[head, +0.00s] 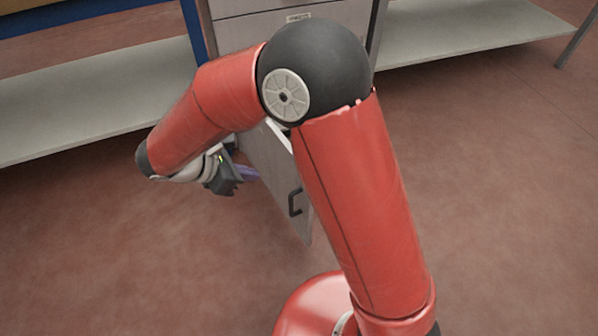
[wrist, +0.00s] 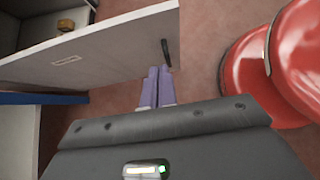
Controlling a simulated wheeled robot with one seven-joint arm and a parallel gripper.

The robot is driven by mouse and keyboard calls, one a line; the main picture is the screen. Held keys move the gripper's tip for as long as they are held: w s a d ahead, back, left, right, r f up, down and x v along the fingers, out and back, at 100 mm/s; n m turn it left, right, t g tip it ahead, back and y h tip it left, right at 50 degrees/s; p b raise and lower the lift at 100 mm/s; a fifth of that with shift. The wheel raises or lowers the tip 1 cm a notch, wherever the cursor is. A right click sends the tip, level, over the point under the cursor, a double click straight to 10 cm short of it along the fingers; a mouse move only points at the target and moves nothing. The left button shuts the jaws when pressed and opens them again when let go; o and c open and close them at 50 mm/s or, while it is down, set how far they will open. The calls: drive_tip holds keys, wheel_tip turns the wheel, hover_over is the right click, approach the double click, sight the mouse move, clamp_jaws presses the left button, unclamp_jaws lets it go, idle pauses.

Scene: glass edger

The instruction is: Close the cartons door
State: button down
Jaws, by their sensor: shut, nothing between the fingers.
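The cartons door is a pale grey panel (head: 272,172) that stands open, swung out from the cabinet under the drawer fronts. A dark bar handle (head: 295,203) sits near its free edge. The wrist view shows the door's face (wrist: 115,48) with a small label and the handle (wrist: 165,53). My gripper (head: 250,174) is on the handle side of the door, left of it in the head view. Its purple fingers (wrist: 157,86) are shut and empty, with tips close to the door's edge below the handle in the wrist view. I cannot tell whether they touch it.
Behind the door in the wrist view, the open cabinet shows a brown box (wrist: 66,18). Grey shelves stand left (head: 95,100) and right (head: 470,30) of the cabinet. The reddish floor (head: 130,260) in front is clear. My red arm hides part of the door and cabinet.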

drive_tip(key=shift+w+d+r+x, duration=0.15)
drive_tip(key=shift+d+r+x, duration=0.15)
drive_tip(key=shift+x, duration=1.85)
drive_tip(key=shift+w+d+r+x, duration=0.15)
drive_tip(key=shift+d+r+x, duration=0.15)
drive_tip(key=shift+x, duration=1.8)
drive_tip(key=shift+w+d+r+x, duration=0.15)
drive_tip(key=shift+d+r+x, duration=0.15)
drive_tip(key=shift+x, duration=1.85)
